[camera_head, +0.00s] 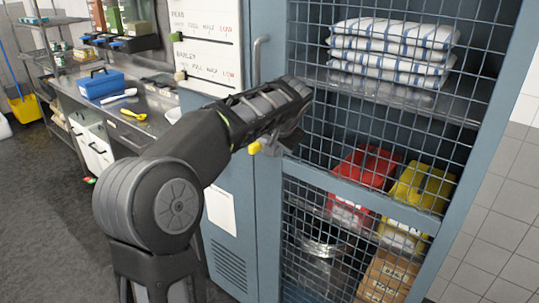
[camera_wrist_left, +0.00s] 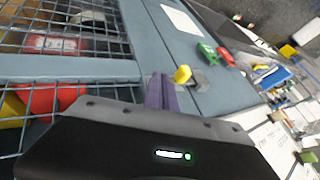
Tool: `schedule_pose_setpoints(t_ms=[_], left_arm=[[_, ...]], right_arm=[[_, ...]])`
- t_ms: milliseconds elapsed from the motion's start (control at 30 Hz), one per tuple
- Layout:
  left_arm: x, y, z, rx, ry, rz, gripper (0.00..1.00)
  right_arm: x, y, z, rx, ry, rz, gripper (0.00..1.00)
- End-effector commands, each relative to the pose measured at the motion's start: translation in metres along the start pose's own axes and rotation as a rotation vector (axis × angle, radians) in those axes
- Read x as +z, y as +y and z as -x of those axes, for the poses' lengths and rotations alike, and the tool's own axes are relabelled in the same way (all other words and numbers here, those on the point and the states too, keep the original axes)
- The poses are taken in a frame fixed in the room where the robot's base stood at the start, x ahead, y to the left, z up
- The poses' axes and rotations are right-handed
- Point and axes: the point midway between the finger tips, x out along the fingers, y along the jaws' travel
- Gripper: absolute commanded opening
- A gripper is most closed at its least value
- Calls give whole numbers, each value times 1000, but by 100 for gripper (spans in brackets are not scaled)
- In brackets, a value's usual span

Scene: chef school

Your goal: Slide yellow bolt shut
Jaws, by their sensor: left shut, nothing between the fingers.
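The yellow bolt knob (camera_head: 254,148) stands at the blue-grey locker's door edge, at mid height. My left gripper (camera_head: 287,143) is in front of the locker just right of the knob in the head view; its fingertips are hard to make out there. In the left wrist view the yellow knob (camera_wrist_left: 183,74) sits just right of my closed purple-grey fingers (camera_wrist_left: 162,80), very near the tips. I cannot tell whether they touch it. Nothing is held. The bolt's bar and catch are largely hidden by my gripper. My right gripper is out of view.
The mesh locker door (camera_head: 365,190) shows folded striped towels (camera_head: 390,47), a red container (camera_head: 365,168) and a yellow container (camera_head: 422,187) behind it. A grey handle (camera_head: 258,62) sticks out above the knob. A steel counter with a blue toolbox (camera_head: 101,83) stands at left.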

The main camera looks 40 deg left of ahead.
Motion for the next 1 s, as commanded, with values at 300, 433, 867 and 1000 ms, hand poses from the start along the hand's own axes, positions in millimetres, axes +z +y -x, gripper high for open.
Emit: schedule_pose_setpoints(t_ms=[300, 433, 867, 1000], left_arm=[[0, 1, 52, 2, 3, 0, 0], [0, 0, 58, 1, 0, 0, 0], [0, 1, 58, 1, 0, 0, 0], [0, 2, 58, 2, -1, -1, 0]], right_arm=[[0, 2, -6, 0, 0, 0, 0], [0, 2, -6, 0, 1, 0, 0], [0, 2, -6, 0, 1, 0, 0], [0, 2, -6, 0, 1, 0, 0]])
